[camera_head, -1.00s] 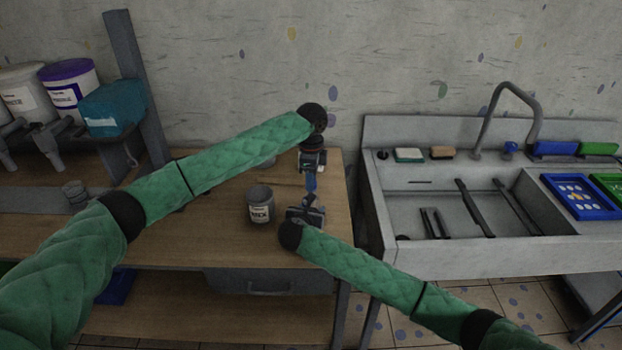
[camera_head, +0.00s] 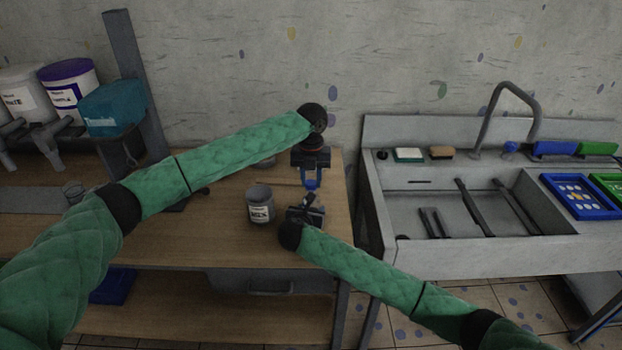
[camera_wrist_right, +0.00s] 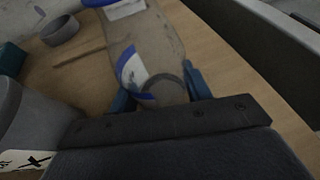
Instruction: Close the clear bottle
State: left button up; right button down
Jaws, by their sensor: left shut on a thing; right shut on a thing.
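The clear bottle (camera_wrist_right: 152,38), with a white and blue label, shows in the right wrist view between the blue fingers of my right gripper (camera_wrist_right: 160,92), which is shut on it. The bottle's far end runs out of the top of that view. In the head view my right gripper (camera_head: 308,205) is low over the table's right end, and the bottle is mostly hidden there. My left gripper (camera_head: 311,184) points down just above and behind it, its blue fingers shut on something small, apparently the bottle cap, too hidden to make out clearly.
A grey labelled can (camera_head: 261,209) stands just left of my right gripper. A small round container (camera_wrist_right: 61,30) lies on the wooden table (camera_head: 222,225). A steel sink (camera_head: 440,262) is to the right, past a narrow gap. Labelled tubs (camera_head: 70,88) stand at the left.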

pick_arm(q)
jog(key=m, duration=0.7)
jog(key=o, duration=0.9)
jog(key=shift+r, duration=2.25)
jog(key=shift+c, duration=0.3)
